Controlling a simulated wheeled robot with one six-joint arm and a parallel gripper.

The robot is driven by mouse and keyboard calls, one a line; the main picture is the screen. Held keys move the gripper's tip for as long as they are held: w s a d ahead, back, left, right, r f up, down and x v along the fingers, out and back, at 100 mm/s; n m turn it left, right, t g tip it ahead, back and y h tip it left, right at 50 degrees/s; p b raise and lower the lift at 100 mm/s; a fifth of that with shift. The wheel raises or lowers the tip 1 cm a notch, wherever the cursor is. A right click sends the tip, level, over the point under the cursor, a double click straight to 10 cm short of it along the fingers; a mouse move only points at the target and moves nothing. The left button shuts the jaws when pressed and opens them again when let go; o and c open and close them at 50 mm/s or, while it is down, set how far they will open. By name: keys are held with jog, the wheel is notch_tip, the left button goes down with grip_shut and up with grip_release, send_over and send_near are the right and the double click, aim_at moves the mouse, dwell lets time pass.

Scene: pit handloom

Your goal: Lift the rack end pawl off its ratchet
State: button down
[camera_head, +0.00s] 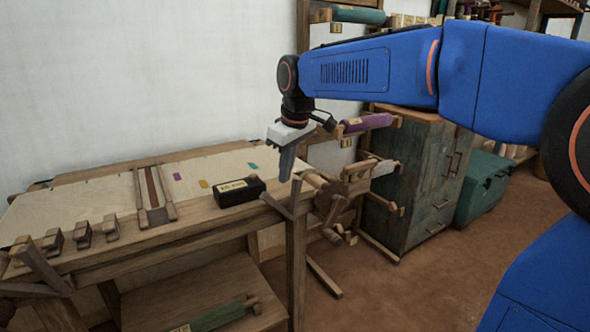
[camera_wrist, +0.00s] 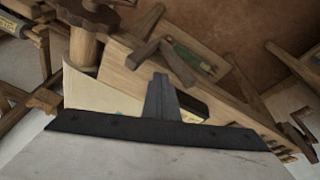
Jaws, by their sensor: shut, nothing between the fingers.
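My gripper (camera_head: 286,172) is shut and empty, pointing down above the right end of the loom table. In the wrist view its closed fingers (camera_wrist: 161,90) lie over the table end. Below it, crossed wooden bars (camera_head: 287,199) stand at the table corner; they also show in the wrist view (camera_wrist: 160,50), apart from the fingers. One may be the pawl, but I cannot tell for sure. A toothed wooden wheel (camera_head: 331,204), perhaps the ratchet, is on the end of the loom just right of the bars. Whether a pawl rests in its teeth cannot be made out.
A black labelled box (camera_head: 239,192) sits on the table (camera_head: 195,217) left of my gripper. Small wooden blocks (camera_head: 82,235) line its front edge. A rack with a purple roll (camera_head: 368,123) and a green cabinet (camera_head: 411,185) stand behind.

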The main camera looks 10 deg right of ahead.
aim_at(266, 194)
jog(key=a+h, duration=0.1)
jog(key=a, duration=0.1)
jog(key=s+a+f+h, duration=0.1)
jog(key=shift+s+a+t+h, duration=0.1)
jog(key=shift+a+t+h, duration=0.2)
jog(key=shift+a+t, duration=0.1)
jog(key=shift+s+a+f, duration=0.25)
jog(key=shift+a+f, duration=0.25)
jog(key=shift+a, duration=0.2)
jog(key=shift+s+a+f, duration=0.1)
jog(key=shift+f, duration=0.05)
jog(key=r, duration=0.1)
jog(key=w+d+r, duration=0.1)
jog(key=d+r, duration=0.1)
jog(key=r, duration=0.1)
jog(key=shift+w+d, duration=0.1)
jog(key=shift+w, duration=0.25)
jog(key=v, duration=0.9)
jog(key=shift+s+a+r, duration=0.15)
jog(key=shift+s+a, duration=0.15)
jog(key=shift+a, duration=0.05)
